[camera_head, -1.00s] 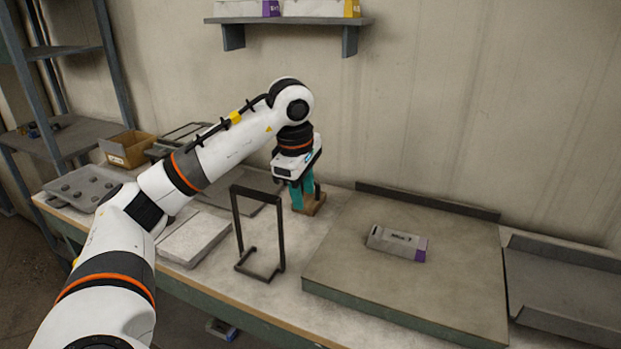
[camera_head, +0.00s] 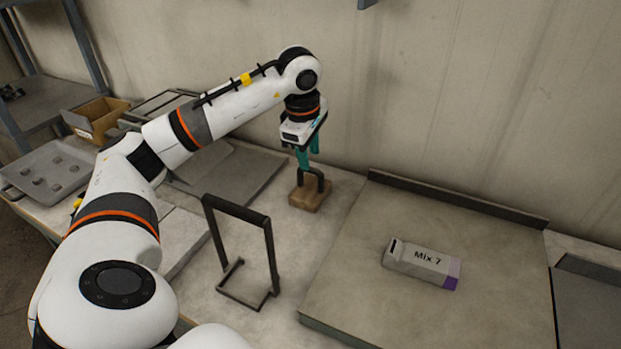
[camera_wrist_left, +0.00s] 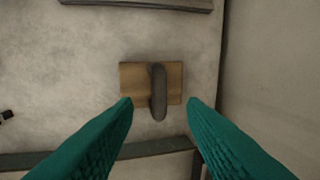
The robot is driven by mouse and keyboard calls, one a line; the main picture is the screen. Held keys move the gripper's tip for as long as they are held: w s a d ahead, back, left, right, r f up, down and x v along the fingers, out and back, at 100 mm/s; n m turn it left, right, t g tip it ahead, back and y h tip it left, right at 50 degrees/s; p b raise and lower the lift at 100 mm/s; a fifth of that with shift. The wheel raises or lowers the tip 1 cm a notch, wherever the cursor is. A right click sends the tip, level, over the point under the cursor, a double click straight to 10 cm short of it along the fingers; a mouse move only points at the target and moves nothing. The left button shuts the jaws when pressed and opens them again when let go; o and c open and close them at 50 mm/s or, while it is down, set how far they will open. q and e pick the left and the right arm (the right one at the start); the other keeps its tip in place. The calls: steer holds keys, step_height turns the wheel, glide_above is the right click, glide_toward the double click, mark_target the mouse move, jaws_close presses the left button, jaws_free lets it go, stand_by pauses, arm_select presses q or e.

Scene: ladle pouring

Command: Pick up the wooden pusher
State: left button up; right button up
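The wooden pusher (camera_head: 309,198) is a light wooden block with a dark upright handle. It stands on the table between the black wire frame and the back wall. My left gripper (camera_head: 309,161) points down just above it, its teal fingertips close to the top of the handle. In the left wrist view the pusher (camera_wrist_left: 158,92) lies below and between the spread fingers of my left gripper (camera_wrist_left: 160,103), with space on both sides of the handle. The gripper is open and holds nothing. My right gripper is not in view.
A black wire frame (camera_head: 240,212) stands in front of the pusher. To the right is a large raised tray (camera_head: 350,270) with a "Mix 7" packet (camera_head: 421,264) on it. A muffin-like tray (camera_head: 45,172) and a cardboard box (camera_head: 97,117) sit at the left.

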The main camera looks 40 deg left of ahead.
mark_target(314, 169)
arm_select(q)
steer(key=shift+w+f, duration=0.1)
steer(key=shift+f, duration=0.3)
steer(key=shift+w+d+f+p, duration=0.15)
steer(key=shift+w+f, duration=0.15)
steer(key=shift+f, duration=1.05)
steer(key=shift+w+f+p, duration=0.15)
steer(key=shift+w+f, duration=0.1)
steer(key=shift+f, duration=1.05)
steer(key=shift+r, duration=0.1)
jaws_close()
